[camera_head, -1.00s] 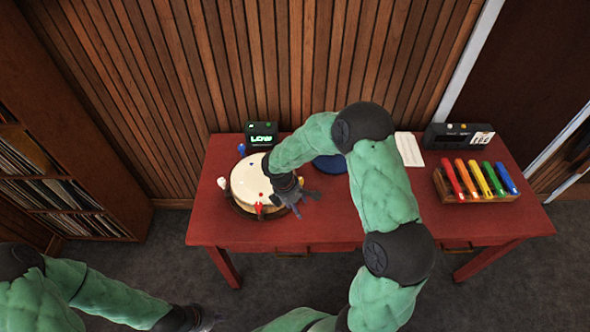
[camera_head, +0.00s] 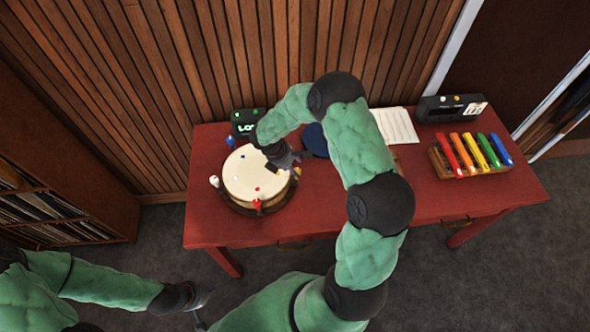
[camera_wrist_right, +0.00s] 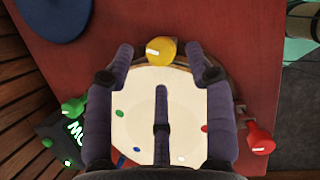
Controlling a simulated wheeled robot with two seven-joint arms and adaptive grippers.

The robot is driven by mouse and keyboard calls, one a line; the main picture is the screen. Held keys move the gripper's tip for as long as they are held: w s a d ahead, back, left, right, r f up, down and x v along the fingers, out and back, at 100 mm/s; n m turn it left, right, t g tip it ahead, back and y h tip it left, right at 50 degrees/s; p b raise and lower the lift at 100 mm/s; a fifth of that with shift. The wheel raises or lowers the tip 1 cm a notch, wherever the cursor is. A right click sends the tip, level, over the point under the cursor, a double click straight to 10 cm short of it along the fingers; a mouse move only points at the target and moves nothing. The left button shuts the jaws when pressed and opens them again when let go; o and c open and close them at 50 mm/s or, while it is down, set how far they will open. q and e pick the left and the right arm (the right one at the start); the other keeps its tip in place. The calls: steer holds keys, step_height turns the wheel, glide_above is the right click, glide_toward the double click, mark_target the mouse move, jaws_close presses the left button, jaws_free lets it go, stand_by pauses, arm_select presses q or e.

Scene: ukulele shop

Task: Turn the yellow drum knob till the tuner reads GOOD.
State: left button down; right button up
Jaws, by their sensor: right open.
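The cream drum (camera_head: 255,178) sits on the left part of the red table, with coloured knobs around its rim. The yellow knob (camera_wrist_right: 160,50) is at the rim in the right wrist view; a bit of it shows at the drum's right side in the head view (camera_head: 297,171). My right gripper (camera_wrist_right: 161,52) is open, with its fingertips on either side of the yellow knob; I cannot tell if they touch it. My left gripper (camera_head: 203,305) is low, off the table.
The red knob (camera_wrist_right: 260,138) and green knob (camera_wrist_right: 73,107) flank the drum in the wrist view. On the table (camera_head: 330,220) are a blue disc (camera_head: 314,140), a paper sheet (camera_head: 396,126), a dark box (camera_head: 450,108) and a rack of coloured bars (camera_head: 472,153). The front middle is clear.

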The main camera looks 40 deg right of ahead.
mark_target(296, 170)
steer(key=shift+x, duration=1.65)
jaws_close()
steer(key=shift+m, duration=0.3)
steer(key=shift+d+m+g+b, duration=0.1)
steer(key=shift+m+g+b, duration=0.5)
steer(key=shift+m+b, duration=0.4)
steer(key=shift+m+g+y+b, duration=0.45)
steer(key=shift+m+g+y, duration=0.05)
steer(key=shift+m, duration=1.1)
